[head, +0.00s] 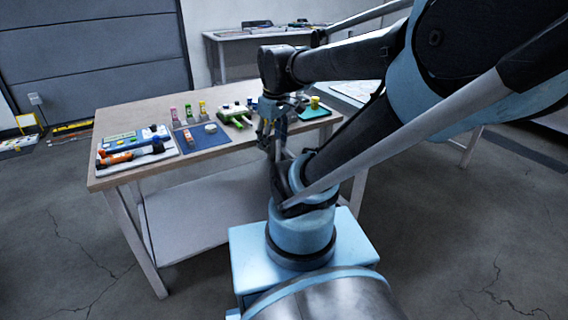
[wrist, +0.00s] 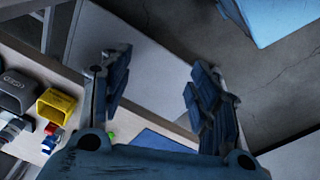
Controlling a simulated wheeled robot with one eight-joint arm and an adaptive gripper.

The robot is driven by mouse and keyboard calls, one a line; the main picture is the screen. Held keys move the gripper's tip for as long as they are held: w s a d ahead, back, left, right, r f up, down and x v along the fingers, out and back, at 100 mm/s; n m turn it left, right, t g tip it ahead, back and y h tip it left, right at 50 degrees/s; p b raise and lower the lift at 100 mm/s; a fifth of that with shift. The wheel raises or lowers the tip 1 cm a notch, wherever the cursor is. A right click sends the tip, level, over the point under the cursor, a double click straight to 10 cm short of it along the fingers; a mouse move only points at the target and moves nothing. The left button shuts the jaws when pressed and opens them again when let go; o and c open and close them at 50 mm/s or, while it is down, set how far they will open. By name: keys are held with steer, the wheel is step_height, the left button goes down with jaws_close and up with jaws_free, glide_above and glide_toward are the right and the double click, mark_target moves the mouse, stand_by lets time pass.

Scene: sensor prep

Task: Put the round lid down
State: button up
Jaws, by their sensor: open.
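A small pale round piece (head: 210,128), which looks like the round lid, lies on a blue mat (head: 221,137) on the wooden table. It is too small to make out fully, and I do not recognise it in the wrist view. My gripper (head: 270,140) is at the table's front edge, to the right of that piece and apart from it. In the wrist view my gripper (wrist: 158,80) has its two fingers spread wide, with nothing held between them. Below the fingers are the table edge and a pale lower shelf.
A tray (head: 168,152) with orange and dark tools is at the table's left. Several small coloured bottles (head: 188,111) stand behind the mat. A green tool (head: 238,118) lies near my gripper. A yellow container (wrist: 57,105) shows left in the wrist view.

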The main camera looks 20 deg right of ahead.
steer(key=s+d+f+m, duration=0.2)
steer(key=s+f+m, duration=0.3)
steer(key=f+m, duration=0.1)
steer(key=shift+s+d+m, duration=0.15)
steer(key=shift+s+m, duration=0.25)
steer(key=shift+m, duration=0.1)
steer(key=shift+w+f, duration=0.2)
steer(key=shift+w, duration=0.2)
